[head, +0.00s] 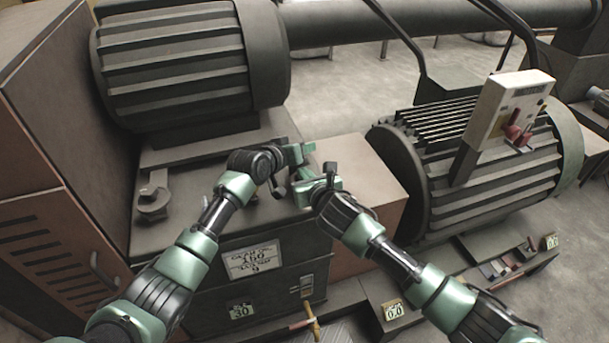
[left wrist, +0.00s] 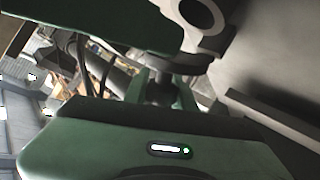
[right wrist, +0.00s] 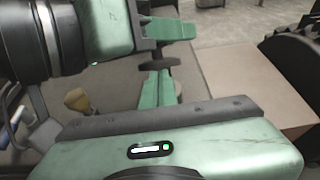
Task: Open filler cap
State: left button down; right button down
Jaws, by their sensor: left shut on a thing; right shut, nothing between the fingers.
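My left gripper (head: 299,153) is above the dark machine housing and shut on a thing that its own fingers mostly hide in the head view. In the right wrist view a dark round piece, which looks like the filler cap (right wrist: 160,62), sits just under my left gripper's fingers (right wrist: 168,30). In the left wrist view a dark disc with a short stem (left wrist: 160,90) shows at my left fingers. My right gripper (head: 304,186) is shut and empty, close beside and below the left one. Its fingers (right wrist: 157,88) point toward the round piece; I cannot tell whether they touch it.
A finned motor (head: 190,70) stands behind, and another finned motor (head: 490,165) with a switch box (head: 508,115) is at right. A round fitting (head: 152,198) is on the housing's left. A brown box (head: 360,170) is right of the grippers. Open floor lies beyond.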

pick_arm(q)
jog(key=shift+d, duration=0.1)
pick_arm(e)
jog(key=shift+w+r, duration=0.45)
jog(key=shift+r, duration=0.35)
pick_arm(q)
jog(key=c, duration=1.1)
grip_release()
jog(key=shift+c, duration=0.2)
pick_arm(e)
jog(key=shift+a, duration=0.15)
jog(key=shift+s+f, duration=0.1)
jog(key=shift+f, duration=0.05)
jog(key=shift+f, duration=0.1)
